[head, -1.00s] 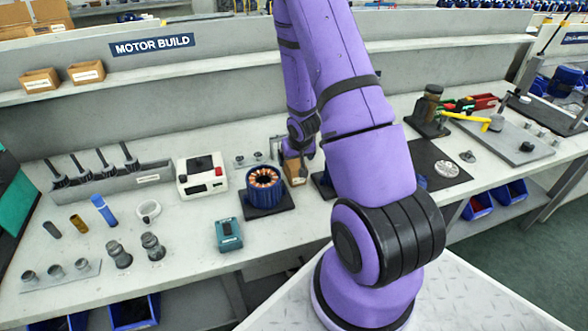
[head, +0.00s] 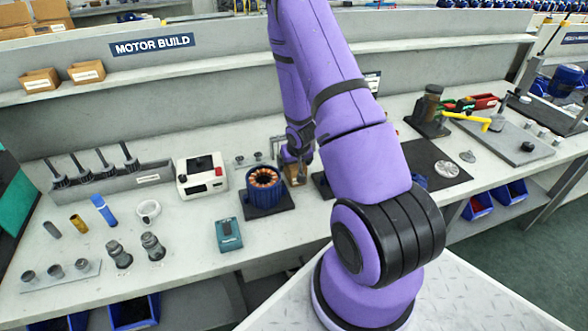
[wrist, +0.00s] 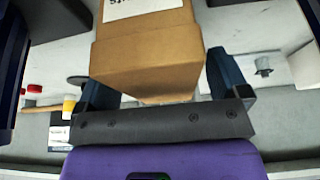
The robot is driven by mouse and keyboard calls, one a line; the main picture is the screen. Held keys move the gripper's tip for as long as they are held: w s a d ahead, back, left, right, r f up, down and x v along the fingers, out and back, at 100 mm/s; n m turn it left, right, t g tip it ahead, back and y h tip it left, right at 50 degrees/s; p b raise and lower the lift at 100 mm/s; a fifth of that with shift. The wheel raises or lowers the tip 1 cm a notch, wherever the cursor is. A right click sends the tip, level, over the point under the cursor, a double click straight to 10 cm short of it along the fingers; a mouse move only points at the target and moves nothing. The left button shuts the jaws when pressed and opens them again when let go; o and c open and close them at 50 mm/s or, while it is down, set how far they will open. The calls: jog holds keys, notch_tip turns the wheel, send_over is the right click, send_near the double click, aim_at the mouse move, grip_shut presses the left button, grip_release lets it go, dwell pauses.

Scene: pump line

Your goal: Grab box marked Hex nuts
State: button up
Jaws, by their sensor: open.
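A brown cardboard box (wrist: 148,55) with a white label fills the upper middle of the wrist view. Its lettering is upside down and cut off by the frame edge, so I cannot read the full name. My gripper (wrist: 162,88) is open, with one dark finger on each side of the box. I cannot tell whether either finger touches it. In the head view the small box (head: 294,174) stands on the bench right of the copper-wound stator, with my gripper (head: 298,155) at it, partly hiding it.
A blue stator (head: 262,190) on a black base stands close left of the box. A white tester (head: 202,177) and a teal device (head: 229,235) are further left. Two labelled cardboard boxes (head: 87,72) sit on the upper shelf. My arm hides part of the bench.

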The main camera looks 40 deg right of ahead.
jog(key=shift+f, duration=0.2)
jog(key=shift+c, duration=0.4)
jog(key=c, duration=1)
jog(key=shift+c, duration=0.2)
jog(key=shift+r, duration=0.15)
